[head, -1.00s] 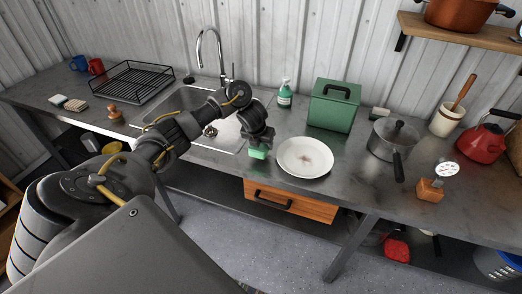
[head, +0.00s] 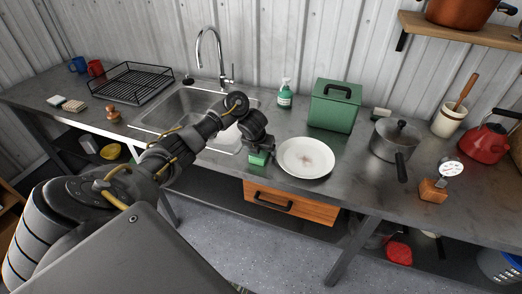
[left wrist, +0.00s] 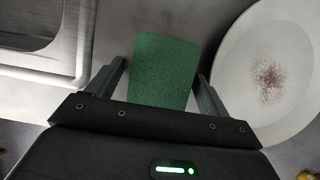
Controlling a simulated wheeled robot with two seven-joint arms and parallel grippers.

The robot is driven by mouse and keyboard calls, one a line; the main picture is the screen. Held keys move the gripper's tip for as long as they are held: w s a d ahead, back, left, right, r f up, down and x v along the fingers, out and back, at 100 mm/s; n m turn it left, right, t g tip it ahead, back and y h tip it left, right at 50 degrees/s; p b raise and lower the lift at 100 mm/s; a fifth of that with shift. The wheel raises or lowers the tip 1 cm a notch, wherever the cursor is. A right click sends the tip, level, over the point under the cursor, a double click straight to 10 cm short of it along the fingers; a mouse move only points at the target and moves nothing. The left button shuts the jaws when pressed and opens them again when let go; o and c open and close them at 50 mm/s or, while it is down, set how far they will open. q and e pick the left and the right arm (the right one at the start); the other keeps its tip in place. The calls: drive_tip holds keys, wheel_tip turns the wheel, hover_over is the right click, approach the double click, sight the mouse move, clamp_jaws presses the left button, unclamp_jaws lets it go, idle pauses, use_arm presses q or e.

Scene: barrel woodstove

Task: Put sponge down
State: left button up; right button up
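The green sponge (head: 258,158) is on the metal counter (head: 215,167) near its front edge, between the sink and the white plate. My left gripper (head: 259,156) is above it, pointing down. In the left wrist view the sponge (left wrist: 163,72) lies between the two fingers of my left gripper (left wrist: 161,75), with narrow gaps beside it, so the fingers look open around it. Its underside is hidden. My right gripper is not in view.
A white plate (head: 306,158) with a brown stain is just right of the sponge. The sink (head: 185,108) is to the left. A green box (head: 335,104), a soap bottle (head: 285,94) and a saucepan (head: 393,142) stand behind and to the right.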

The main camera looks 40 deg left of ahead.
use_arm(q)
drive_tip(key=shift+r, duration=0.25)
drive_tip(key=p+v, duration=0.7)
drive_tip(key=v, duration=0.3)
drive_tip(key=shift+r, duration=0.25)
drive_tip(key=shift+p+v, duration=0.35)
drive_tip(key=shift+v, duration=0.4)
drive_tip(key=shift+s+d+f, duration=0.1)
